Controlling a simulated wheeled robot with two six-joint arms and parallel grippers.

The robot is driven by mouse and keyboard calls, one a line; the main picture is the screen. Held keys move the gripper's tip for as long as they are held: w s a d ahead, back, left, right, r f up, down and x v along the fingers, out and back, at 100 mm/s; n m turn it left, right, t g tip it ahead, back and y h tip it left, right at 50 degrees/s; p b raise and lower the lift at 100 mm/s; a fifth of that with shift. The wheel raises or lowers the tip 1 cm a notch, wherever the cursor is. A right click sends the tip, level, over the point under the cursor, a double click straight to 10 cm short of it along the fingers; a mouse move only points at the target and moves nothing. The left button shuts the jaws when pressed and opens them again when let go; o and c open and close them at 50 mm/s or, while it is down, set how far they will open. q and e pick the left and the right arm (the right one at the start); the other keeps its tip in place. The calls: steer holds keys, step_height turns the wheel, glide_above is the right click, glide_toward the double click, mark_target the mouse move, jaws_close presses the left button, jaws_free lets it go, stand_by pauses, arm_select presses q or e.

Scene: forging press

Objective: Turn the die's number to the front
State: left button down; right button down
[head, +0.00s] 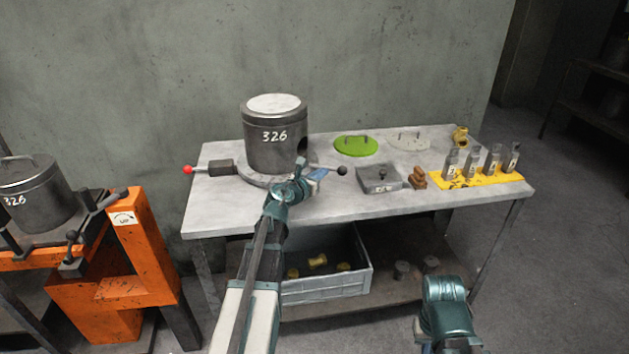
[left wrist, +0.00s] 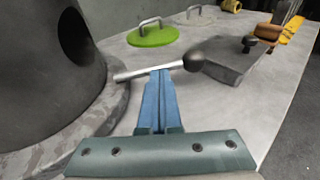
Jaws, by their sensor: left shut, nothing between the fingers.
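The die (head: 272,150) is a dark steel cylinder with a light top and the white number 326 (head: 274,136) facing my head camera. It stands upright on a round turntable (head: 250,175); a dark hole shows in its right side, also in the left wrist view (left wrist: 75,38). A rod with a black ball (head: 342,171) sticks out to the right, and one with a red ball (head: 188,170) to the left. My left gripper (left wrist: 160,75) is shut and empty, its blue fingertips at the black-ball rod (left wrist: 135,73); I cannot tell whether they touch. My right gripper is out of view.
Behind the rod lie a green lid (head: 355,147) and a grey lid (head: 408,141). A grey block (head: 378,180) is close right of the black ball. Several bottles stand on a yellow strip (head: 480,182). An orange stand (head: 140,245) is at left.

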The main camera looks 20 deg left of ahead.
arm_select(q)
steer(key=shift+w+d+f, duration=0.1)
steer(key=shift+w, duration=0.4)
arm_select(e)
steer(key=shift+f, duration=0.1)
arm_select(q)
steer(key=shift+r+x, duration=0.2)
steer(key=shift+x, duration=0.95)
steer(key=shift+s+d, duration=0.1)
steer(key=shift+s, duration=0.1)
